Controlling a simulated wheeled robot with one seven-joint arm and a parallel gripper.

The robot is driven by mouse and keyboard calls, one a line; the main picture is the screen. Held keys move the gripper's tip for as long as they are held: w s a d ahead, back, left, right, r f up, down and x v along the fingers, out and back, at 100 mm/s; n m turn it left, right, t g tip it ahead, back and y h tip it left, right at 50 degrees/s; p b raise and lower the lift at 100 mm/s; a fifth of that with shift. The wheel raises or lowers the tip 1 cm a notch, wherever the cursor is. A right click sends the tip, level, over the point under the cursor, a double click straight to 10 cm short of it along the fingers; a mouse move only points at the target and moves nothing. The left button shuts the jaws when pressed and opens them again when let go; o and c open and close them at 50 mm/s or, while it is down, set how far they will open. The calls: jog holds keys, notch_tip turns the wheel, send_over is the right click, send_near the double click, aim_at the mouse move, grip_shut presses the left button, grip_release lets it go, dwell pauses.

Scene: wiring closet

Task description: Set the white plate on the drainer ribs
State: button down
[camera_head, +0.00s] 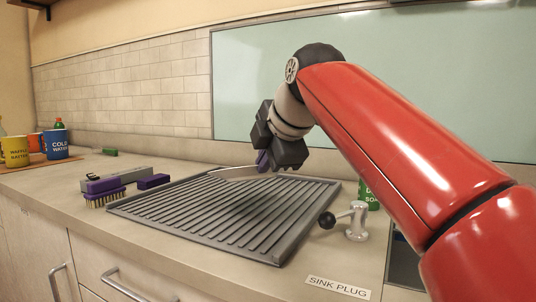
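The drainer (150,212) is a grey ribbed tray lying flat on the counter in the middle of the view. A thin pale curved edge, which looks like the white plate (232,169), shows at the drainer's back, just left of and below my gripper. Most of the plate is hidden or seen nearly edge-on. My gripper (268,165) is over the back part of the drainer, pointing down, with a dark shadow on the ribs below. A small purple piece shows at its fingers. I cannot tell whether the fingers are closed on the plate's rim.
A purple brush (103,190), a purple block (153,181) and a grey bar stand left of the drainer. Blue (56,144) and yellow (15,151) mugs are far left. A tap-like metal fitting (355,222) with a black knob and a green container (370,195) are at right.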

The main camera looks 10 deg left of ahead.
jog(key=f+b, duration=0.2)
jog(key=w+f, duration=0.1)
jog(key=f, duration=0.1)
jog(key=shift+w+a+f+b, duration=0.1)
jog(key=shift+a+b, duration=0.25)
jog(key=shift+b, duration=0.05)
jog(key=shift+f+b, duration=0.65)
jog(key=shift+f, duration=0.15)
grip_release()
jog(key=shift+d, duration=0.1)
dwell(0.3)
jog(key=shift+s+d+b, duration=0.4)
jog(key=shift+s, duration=0.3)
jog(key=shift+s+d+b, duration=0.4)
jog(key=shift+s+d, duration=0.05)
jog(key=shift+s, duration=0.2)
